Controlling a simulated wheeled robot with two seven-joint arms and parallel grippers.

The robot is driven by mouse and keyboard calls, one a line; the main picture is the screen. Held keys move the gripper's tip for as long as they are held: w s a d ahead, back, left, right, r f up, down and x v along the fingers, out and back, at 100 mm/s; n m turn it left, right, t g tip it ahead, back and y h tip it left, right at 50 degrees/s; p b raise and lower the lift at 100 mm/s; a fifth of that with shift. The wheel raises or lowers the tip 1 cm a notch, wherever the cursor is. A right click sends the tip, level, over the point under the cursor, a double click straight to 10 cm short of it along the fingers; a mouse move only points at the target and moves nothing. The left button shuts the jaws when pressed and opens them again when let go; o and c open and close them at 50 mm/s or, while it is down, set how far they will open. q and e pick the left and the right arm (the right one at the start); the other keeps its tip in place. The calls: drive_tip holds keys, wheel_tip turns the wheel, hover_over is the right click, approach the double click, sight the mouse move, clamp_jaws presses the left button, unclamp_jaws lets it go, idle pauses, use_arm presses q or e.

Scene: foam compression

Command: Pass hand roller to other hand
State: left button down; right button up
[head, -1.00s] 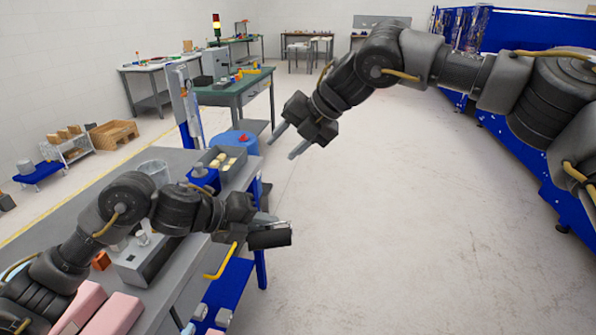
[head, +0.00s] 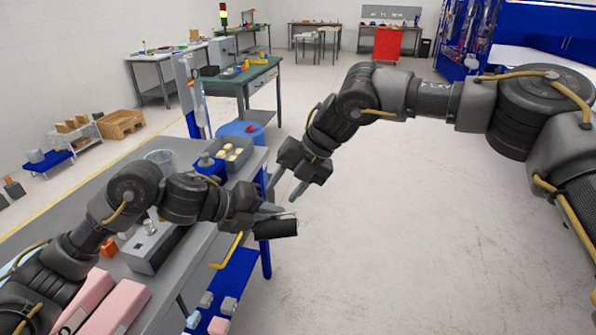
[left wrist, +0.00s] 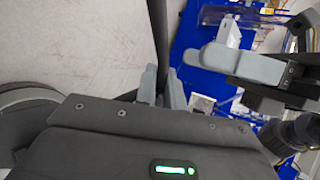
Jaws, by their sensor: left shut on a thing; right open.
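The hand roller (head: 275,229) shows in the head view as a dark cylinder just off the bench's right side. My left gripper (head: 268,213) is shut on it, holding it in the air. My right gripper (head: 282,193) is open and empty just above the roller, fingers pointing down; I cannot tell whether they touch it. In the left wrist view a dark bar (left wrist: 160,40) rises between my left fingers (left wrist: 160,88). Grey fingers of my right gripper (left wrist: 245,65) show at the right there. The roller's grip is mostly hidden.
The grey bench (head: 190,268) holds pink blocks (head: 120,305), a grey box (head: 155,250) and a tray (head: 236,152). A yellow bar (head: 228,252) is below my left gripper; I cannot tell what it belongs to. Open floor (head: 420,220) lies right.

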sight(274, 201)
drive_tip(key=shift+x, duration=2.25)
clamp_jaws()
use_arm(q)
drive_tip(key=c, duration=1.4)
unclamp_jaws()
use_arm(e)
drive_tip(key=shift+w, duration=0.1)
use_arm(q)
drive_tip(key=shift+a, duration=0.1)
use_arm(e)
drive_tip(key=shift+r, duration=0.1)
drive_tip(key=shift+d, duration=0.1)
use_arm(q)
drive_tip(key=v, duration=1.2)
drive_tip(key=shift+r, duration=0.15)
